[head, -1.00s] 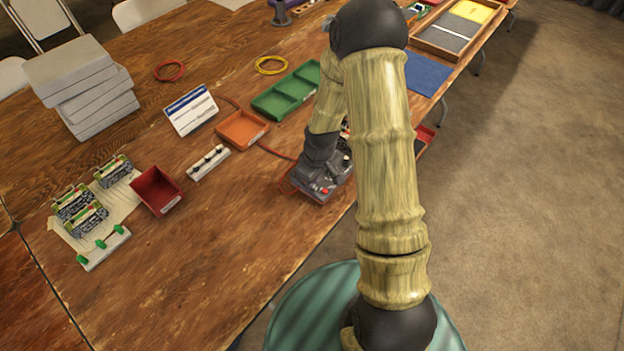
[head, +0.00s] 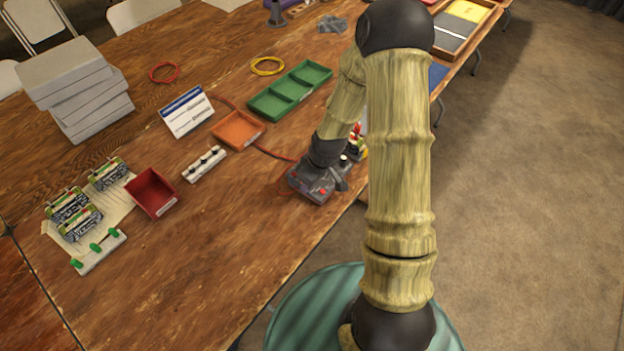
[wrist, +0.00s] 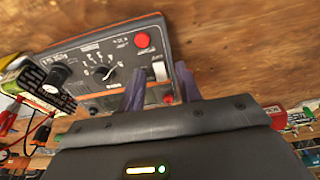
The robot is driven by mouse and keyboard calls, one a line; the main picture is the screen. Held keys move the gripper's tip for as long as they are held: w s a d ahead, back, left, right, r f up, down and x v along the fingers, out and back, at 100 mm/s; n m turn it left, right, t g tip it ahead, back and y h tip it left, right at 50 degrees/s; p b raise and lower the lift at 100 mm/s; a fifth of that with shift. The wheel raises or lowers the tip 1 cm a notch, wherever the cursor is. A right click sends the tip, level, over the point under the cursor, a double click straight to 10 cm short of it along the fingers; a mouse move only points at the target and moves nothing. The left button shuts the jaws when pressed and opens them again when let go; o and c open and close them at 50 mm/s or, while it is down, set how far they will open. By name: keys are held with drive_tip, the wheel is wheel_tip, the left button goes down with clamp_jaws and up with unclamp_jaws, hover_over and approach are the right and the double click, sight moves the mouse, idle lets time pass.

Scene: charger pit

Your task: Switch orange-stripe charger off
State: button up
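The charger is a dark grey box with a red button (wrist: 142,41), a dial and a pale rocker switch (wrist: 160,71) on its panel (wrist: 90,62) in the wrist view. A small orange-red patch shows low on it, partly hidden by my fingers. In the head view the charger (head: 309,188) sits near the table's front edge, partly under my wrist. My gripper (wrist: 160,72) is open, its two purplish fingers apart on either side of the rocker switch as seen from the wrist. I cannot tell whether they touch the panel. The fingertips are hidden in the head view.
A battery pack (wrist: 42,100) with red and black clips lies left of the charger in the wrist view. On the table are an orange tray (head: 238,130), a green tray (head: 290,92), a white strip (head: 204,164) and a red bin (head: 152,192).

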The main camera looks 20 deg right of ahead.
drive_tip(key=shift+r, duration=0.1)
drive_tip(key=p+v, duration=0.2)
drive_tip(key=v, duration=1.5)
drive_tip(key=shift+r, duration=0.15)
drive_tip(key=s+a+r+m+h+p, duration=0.1)
drive_tip(key=s+a+r+m+p, duration=0.1)
drive_tip(key=s+r+m, duration=0.5)
drive_tip(key=s+p, duration=0.1)
drive_tip(key=s, duration=0.2)
drive_tip(key=shift+s+a+h+p, duration=0.2)
drive_tip(key=shift+a+h+p, duration=0.1)
drive_tip(key=shift+a+h, duration=0.1)
drive_tip(key=shift+w, duration=0.1)
